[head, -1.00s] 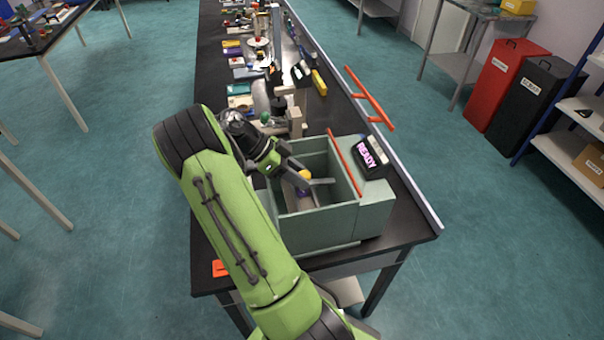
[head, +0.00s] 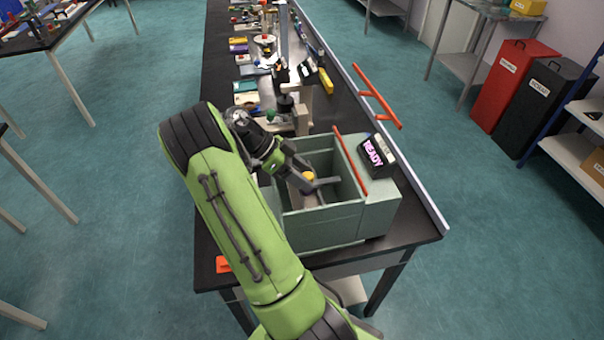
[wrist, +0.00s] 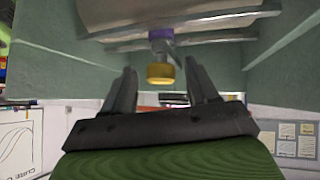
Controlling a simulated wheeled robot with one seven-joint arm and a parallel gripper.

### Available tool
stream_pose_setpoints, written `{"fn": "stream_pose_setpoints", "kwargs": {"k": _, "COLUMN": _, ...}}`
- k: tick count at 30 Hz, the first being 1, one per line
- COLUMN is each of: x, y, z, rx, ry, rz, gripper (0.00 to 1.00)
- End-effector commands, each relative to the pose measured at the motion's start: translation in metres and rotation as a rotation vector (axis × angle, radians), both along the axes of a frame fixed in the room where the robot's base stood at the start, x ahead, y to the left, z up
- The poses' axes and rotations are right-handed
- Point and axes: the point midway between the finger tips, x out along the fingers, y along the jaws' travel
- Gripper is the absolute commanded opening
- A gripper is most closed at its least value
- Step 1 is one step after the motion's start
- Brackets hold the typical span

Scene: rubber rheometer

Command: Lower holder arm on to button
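The grey-green rheometer (head: 325,228) stands at the near end of the black bench, its top open to a chamber. Inside is an upright part with a yellow end (head: 308,176). In the wrist view the yellow end (wrist: 160,74) sits below a purple section (wrist: 161,35). I cannot tell for certain which part is the holder arm or the button. My gripper (head: 309,172) is in the chamber beside the yellow end. In the wrist view my gripper (wrist: 162,84) is open, with one finger on each side of the yellow end and visible gaps. Whether anything touches is unclear.
A display (head: 375,153) on the rheometer reads READY. An orange bar (head: 350,160) runs along the chamber's right edge, and another orange handle (head: 377,96) stands behind. Chamber walls close in around my gripper. Many items crowd the bench (head: 222,100) farther back.

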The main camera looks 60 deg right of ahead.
Motion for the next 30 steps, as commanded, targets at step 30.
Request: {"fn": "stream_pose_setpoints", "kwargs": {"k": 30, "x": 0.106, "y": 0.048, "z": 0.108, "rx": -0.001, "ry": 0.0, "rz": 0.001, "gripper": 0.58}}
